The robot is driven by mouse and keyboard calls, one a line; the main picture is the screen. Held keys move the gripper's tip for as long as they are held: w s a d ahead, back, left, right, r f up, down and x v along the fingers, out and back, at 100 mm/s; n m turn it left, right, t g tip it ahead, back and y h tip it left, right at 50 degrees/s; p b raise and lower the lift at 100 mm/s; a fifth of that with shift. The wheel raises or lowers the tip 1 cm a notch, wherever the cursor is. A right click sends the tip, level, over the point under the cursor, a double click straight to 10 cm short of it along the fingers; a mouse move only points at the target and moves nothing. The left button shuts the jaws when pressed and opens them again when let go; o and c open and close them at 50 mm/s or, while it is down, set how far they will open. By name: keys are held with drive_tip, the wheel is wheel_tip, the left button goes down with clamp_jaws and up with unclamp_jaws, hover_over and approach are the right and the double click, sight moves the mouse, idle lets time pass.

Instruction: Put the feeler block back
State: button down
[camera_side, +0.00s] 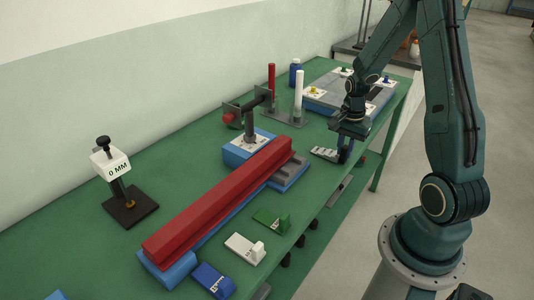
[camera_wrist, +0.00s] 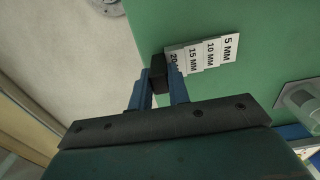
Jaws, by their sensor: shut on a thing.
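The feeler block (camera_side: 325,153) is a pale stepped piece near the right edge of the green bench. In the wrist view its steps (camera_wrist: 207,54) read 5, 10, 15 and 20 MM, with the 20 partly covered by its black end. My gripper (camera_side: 345,156) points down at the block's right end. In the wrist view my gripper's blue fingers (camera_wrist: 160,82) are shut on that black end. I cannot tell whether the block touches the bench or hangs just above it.
A long red bar (camera_side: 220,195) lies on a blue base. A 0 MM gauge (camera_side: 112,165) stands left. Green (camera_side: 270,220), white (camera_side: 244,247) and blue (camera_side: 213,280) pieces line the front edge. A grey-blue board (camera_side: 335,100) with coloured knobs lies behind my gripper. White and red posts (camera_side: 299,90) stand nearby.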

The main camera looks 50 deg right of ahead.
drive_tip(key=shift+f, duration=0.1)
drive_tip(key=c, duration=1.3)
unclamp_jaws()
wheel_tip(320, 180, up, 12)
drive_tip(key=shift+r, duration=0.15)
